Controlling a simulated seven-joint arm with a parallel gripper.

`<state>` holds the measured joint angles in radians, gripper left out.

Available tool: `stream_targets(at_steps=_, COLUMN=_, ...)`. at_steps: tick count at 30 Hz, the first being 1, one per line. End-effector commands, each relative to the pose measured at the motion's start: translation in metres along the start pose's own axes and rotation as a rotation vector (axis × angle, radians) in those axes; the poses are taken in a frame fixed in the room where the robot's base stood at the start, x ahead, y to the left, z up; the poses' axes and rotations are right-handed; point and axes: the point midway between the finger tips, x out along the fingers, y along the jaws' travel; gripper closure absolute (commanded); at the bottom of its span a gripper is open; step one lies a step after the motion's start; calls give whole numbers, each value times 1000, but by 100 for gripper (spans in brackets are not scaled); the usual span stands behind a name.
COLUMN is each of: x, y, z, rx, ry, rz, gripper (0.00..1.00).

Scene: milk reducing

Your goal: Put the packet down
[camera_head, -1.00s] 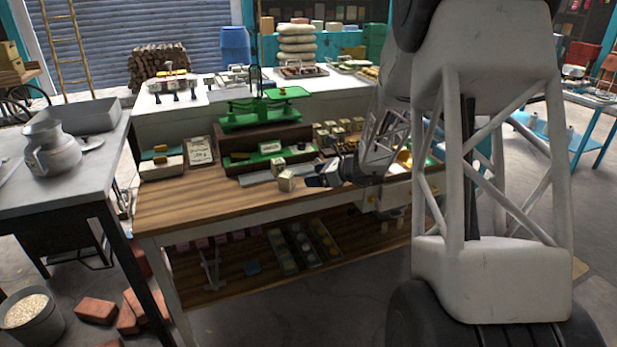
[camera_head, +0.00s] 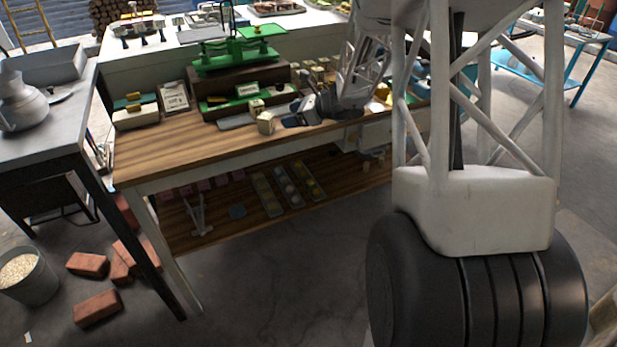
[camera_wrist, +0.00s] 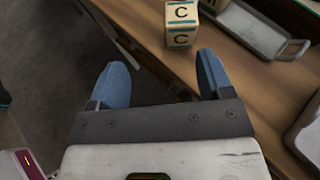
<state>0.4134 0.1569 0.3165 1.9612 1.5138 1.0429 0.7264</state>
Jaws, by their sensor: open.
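A small cream packet (camera_head: 266,123) stands on the wooden table near its front edge, below the green scale. In the wrist view the packet (camera_wrist: 181,25) shows a black letter C on two faces, with teal bands. My gripper (camera_head: 297,114) is just right of the packet in the head view. In the wrist view its two blue fingers are spread wide, and the gripper (camera_wrist: 161,70) is empty. The packet lies beyond the fingertips, apart from them.
A green balance scale (camera_head: 232,55) stands on a dark wooden box behind the packet. A grey metal tray (camera_wrist: 245,28) lies beside the packet. Small boxes (camera_head: 134,110) and a framed card (camera_head: 174,97) are further left. The table's (camera_head: 165,150) front left is clear.

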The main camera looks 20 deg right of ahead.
Motion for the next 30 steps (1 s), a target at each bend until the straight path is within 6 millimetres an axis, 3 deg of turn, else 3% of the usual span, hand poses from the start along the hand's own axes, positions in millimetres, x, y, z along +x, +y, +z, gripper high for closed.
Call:
stream_targets(at_steps=9, x=-13, y=88, z=49, rx=-311, ry=110, rz=161, gripper=27)
stream_targets(at_steps=15, x=-29, y=150, z=71, rx=-545, ry=185, rz=279, gripper=27)
stream_targets(at_steps=30, x=-89, y=287, z=93, rx=-1129, ry=356, rz=567, gripper=27)
